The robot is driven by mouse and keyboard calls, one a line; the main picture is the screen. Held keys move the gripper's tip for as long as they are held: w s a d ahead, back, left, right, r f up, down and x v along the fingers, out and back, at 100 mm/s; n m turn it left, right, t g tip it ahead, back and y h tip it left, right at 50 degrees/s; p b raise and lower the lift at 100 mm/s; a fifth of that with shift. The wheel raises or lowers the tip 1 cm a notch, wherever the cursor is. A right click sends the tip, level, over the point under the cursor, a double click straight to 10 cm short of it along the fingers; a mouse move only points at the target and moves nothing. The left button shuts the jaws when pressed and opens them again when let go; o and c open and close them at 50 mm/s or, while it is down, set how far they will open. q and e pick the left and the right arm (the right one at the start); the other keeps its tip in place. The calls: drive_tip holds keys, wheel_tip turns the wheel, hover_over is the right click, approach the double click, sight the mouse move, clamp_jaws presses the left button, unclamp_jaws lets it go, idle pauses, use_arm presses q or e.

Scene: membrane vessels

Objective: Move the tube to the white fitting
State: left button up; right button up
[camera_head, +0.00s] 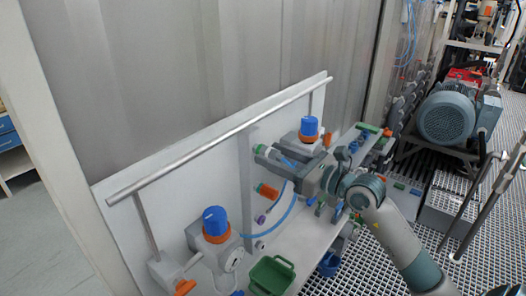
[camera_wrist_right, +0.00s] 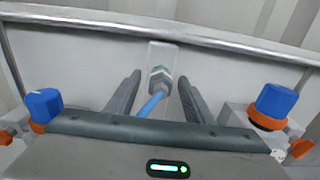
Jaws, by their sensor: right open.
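The blue tube (camera_head: 284,217) hangs in a curve in front of the white panel in the head view. In the right wrist view the tube (camera_wrist_right: 153,104) runs up to a grey fitting with a green ring (camera_wrist_right: 160,78). My right gripper (camera_wrist_right: 158,90) is open, one finger on each side of the tube and fitting, apart from both. In the head view my right gripper (camera_head: 292,172) is at the panel, partly hiding the tube. A small whitish fitting (camera_head: 260,244) sits low on the panel, below a purple one (camera_head: 260,219) and an orange one (camera_head: 267,190). My left gripper is out of view.
Two blue-capped valves with orange collars (camera_head: 215,222) (camera_head: 309,127) flank the fittings. A metal rail (camera_head: 220,138) runs above them. A green bin (camera_head: 271,275) and a blue bin (camera_head: 328,264) are below. A motor (camera_head: 446,118) stands at the right.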

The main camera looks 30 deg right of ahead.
sight(282, 159)
idle(0.6)
clamp_jaws()
drive_tip(key=shift+f, duration=0.1)
drive_tip(key=shift+s+d, duration=0.1)
drive_tip(key=shift+s, duration=0.1)
drive_tip(key=shift+s+d, duration=0.35)
drive_tip(key=shift+s, duration=0.3)
drive_tip(key=shift+s+b, duration=0.1)
drive_tip(key=shift+b, duration=0.25)
drive_tip(key=shift+s, duration=0.15)
drive_tip(key=shift+b+v, duration=0.6)
drive_tip(key=shift+v, duration=1.2)
